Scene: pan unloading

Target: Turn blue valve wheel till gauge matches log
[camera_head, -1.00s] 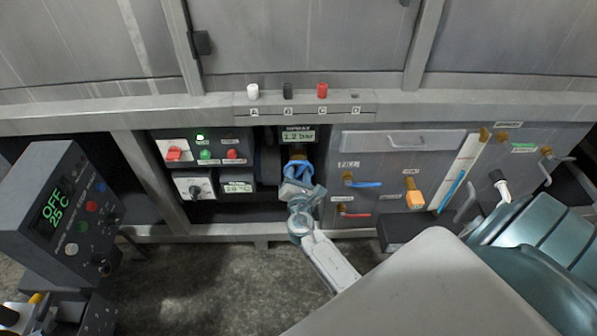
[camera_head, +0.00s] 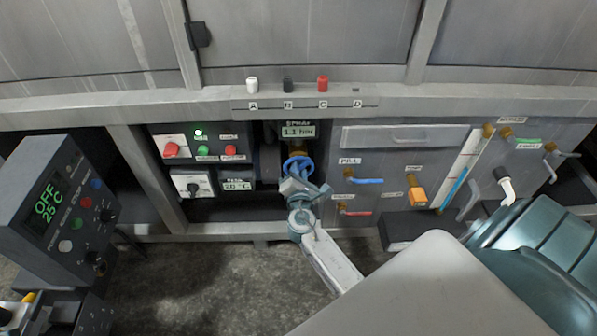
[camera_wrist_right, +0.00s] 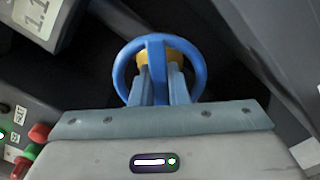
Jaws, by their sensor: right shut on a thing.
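The blue valve wheel (camera_head: 298,164) sits on a brass fitting below the gauge, in the recess at the middle of the panel. My right gripper (camera_head: 297,178) is shut on the blue valve wheel. In the right wrist view the gripper's two fingers (camera_wrist_right: 160,86) close around the blue wheel's spoke, and the wheel's ring (camera_wrist_right: 119,72) shows around them. The gauge (camera_head: 298,132) above the wheel reads about 1.1, its unit blurred. In the right wrist view the gauge (camera_wrist_right: 40,14) is tilted and partly cut off. No log is recognisable.
Left of the wheel is a panel with a red switch (camera_head: 171,150) and a knob (camera_head: 193,187). To the right are a blue-handled lever (camera_head: 366,181) and a red-handled lever (camera_head: 355,213). A control box (camera_head: 45,205) reading OFF, 25 C stands at the left.

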